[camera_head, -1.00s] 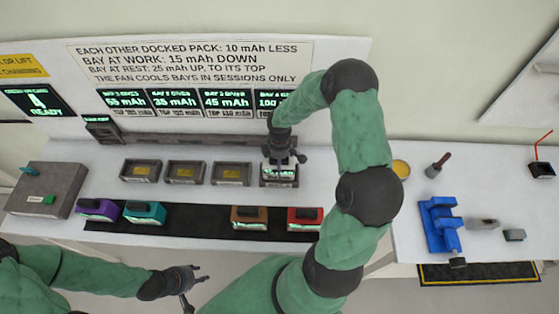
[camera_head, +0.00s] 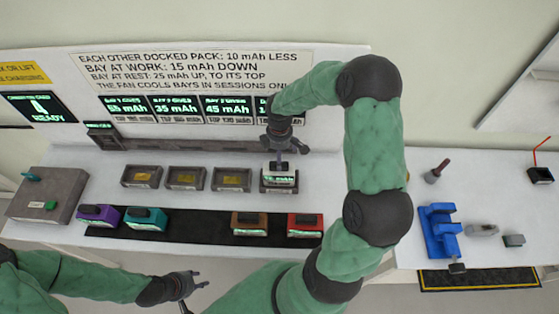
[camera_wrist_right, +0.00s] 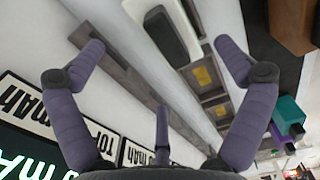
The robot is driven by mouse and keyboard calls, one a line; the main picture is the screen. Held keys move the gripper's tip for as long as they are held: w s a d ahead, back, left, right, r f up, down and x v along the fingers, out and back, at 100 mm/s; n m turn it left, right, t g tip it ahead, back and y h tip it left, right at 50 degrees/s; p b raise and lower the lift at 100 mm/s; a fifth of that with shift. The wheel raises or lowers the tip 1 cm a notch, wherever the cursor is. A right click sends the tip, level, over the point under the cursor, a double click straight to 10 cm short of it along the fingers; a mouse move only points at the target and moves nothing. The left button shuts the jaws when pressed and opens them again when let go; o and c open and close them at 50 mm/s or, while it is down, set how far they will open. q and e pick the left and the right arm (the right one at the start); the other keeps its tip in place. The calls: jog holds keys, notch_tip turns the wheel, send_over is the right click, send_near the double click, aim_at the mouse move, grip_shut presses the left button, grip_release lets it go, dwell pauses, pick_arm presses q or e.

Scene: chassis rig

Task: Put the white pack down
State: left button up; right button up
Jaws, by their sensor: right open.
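The white pack (camera_head: 279,182) sits upright in the fourth, rightmost bay of the row, its dark handle on top. In the right wrist view the white pack (camera_wrist_right: 140,10) shows at the top, with its dark handle toward me. My right gripper (camera_head: 279,150) is just above the pack.
Three empty bays (camera_head: 186,168) stand left of the pack. Purple (camera_head: 97,222), teal (camera_head: 146,225), brown (camera_head: 249,230) and red (camera_head: 305,232) packs line the black mat (camera_head: 195,235). A grey box (camera_head: 45,190) stands left; a blue fixture (camera_head: 438,222) stands right.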

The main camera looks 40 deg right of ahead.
jog(key=shift+r, duration=1.6)
dwell(1.0)
